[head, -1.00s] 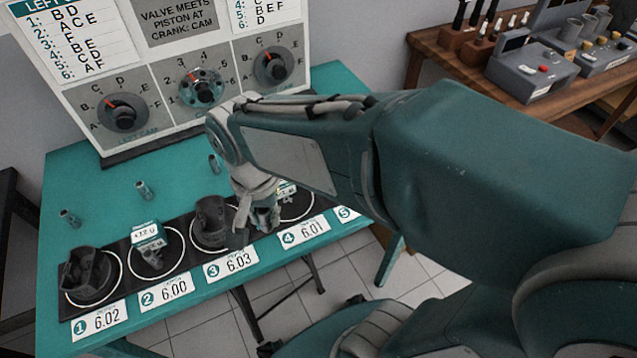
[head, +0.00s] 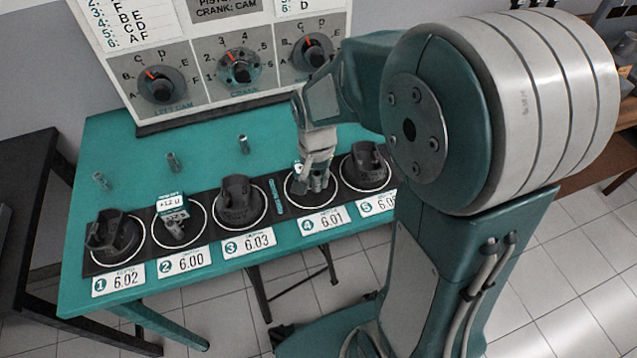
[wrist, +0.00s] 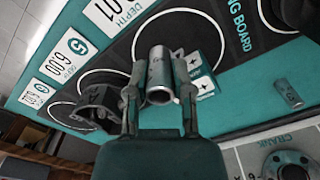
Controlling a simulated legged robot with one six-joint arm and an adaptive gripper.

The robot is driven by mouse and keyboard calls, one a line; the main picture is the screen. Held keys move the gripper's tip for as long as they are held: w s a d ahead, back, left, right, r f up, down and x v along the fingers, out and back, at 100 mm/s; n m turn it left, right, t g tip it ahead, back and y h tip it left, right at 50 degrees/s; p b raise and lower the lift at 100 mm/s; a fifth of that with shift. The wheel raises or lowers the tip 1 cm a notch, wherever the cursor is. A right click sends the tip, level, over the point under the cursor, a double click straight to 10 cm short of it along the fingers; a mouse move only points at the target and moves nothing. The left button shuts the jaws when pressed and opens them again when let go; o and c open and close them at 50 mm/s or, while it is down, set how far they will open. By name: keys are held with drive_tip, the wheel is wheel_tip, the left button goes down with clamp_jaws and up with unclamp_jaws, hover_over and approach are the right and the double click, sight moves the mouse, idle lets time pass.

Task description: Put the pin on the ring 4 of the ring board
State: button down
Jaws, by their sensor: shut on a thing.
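My gripper (head: 318,182) is shut on a grey metal pin and stands over ring 4 (head: 287,192), the white circle above the card reading 6.01. In the wrist view, the fingers of my gripper (wrist: 158,98) grip the sides of the pin (wrist: 160,72), a hollow cylinder with lettering on its side. The pin appears within ring 4's circle. I cannot tell whether it touches the ring board (head: 277,200). A small white-and-teal tag (wrist: 202,80) lies beside the pin. My gripper partly hides ring 4 in the head view.
Dark pistons stand on ring 1 (head: 115,235), ring 3 (head: 240,200) and ring 5 (head: 367,165). Ring 2 holds a small part with a tag (head: 170,203). The dial panel (head: 195,75) rises at the back.

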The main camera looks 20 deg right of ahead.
sight(317, 187)
drive_tip(key=shift+w+a+f, duration=0.2)
drive_tip(key=shift+a+f, duration=0.05)
drive_tip(key=shift+f, duration=0.05)
wheel_tip(317, 187, down, 3)
drive_tip(key=shift+w+a+f, duration=0.1)
drive_tip(key=shift+w+a, duration=0.05)
drive_tip(key=shift+d+f, duration=0.15)
drive_tip(key=shift+d, duration=0.45)
